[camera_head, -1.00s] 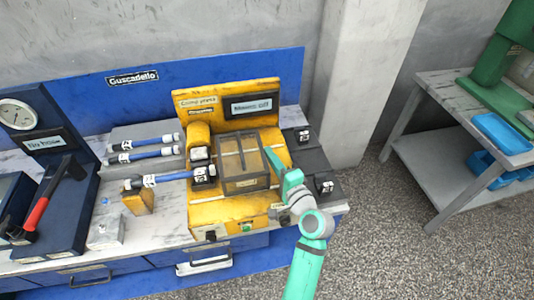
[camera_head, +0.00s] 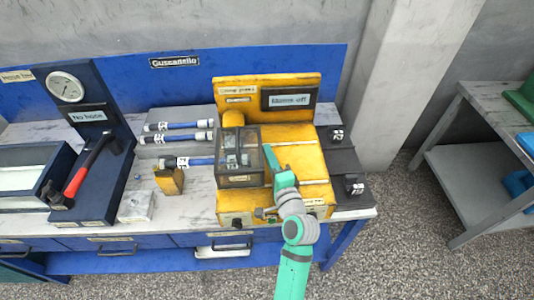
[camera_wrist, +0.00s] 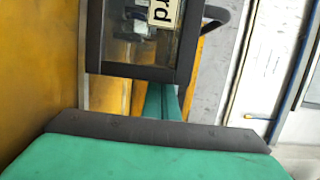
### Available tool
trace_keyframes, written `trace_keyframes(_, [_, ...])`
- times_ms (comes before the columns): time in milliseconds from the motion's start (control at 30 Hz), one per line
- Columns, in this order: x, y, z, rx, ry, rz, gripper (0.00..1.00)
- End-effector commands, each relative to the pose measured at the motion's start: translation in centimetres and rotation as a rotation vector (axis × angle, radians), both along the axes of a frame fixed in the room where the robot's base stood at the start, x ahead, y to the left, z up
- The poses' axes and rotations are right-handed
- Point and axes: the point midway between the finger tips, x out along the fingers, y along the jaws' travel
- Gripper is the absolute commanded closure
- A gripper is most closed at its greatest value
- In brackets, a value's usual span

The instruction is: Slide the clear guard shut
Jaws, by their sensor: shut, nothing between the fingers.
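The clear guard (camera_head: 240,181), a see-through box with a dark frame, stands at the left end of the yellow crimp press (camera_head: 302,151). The blue hose (camera_head: 200,162) runs into it from the left, and its end shows behind the clear panels. The guard's dark frame and label also show in the wrist view (camera_wrist: 135,71).
The press's back panel has a display (camera_head: 289,98). Two more hoses (camera_head: 183,137) lie on a grey block behind. A yellow block (camera_head: 169,181) and a red-handled hammer (camera_head: 88,168) are to the left. Black blocks (camera_head: 345,165) stand right of the press.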

Motion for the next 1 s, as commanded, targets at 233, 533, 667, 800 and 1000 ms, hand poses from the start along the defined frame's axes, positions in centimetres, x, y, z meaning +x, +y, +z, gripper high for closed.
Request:
trace_keyframes(233, [0.0, 1.1, 0.1, 0.004, 0.001, 0.022, 1.0])
trace_keyframes(533, [0.1, -1.4, 0.0, 0.004, 0.001, 0.018, 1.0])
trace_keyframes(667, [-0.6, -3.7, -0.1, 0.002, 0.0, 0.012, 1.0])
trace_keyframes(800, [-3.7, -4.5, -0.1, 0.001, 0.002, 0.008, 1.0])
trace_keyframes(1000, [-7.2, -5.0, -0.1, 0.001, 0.001, 0.014, 1.0])
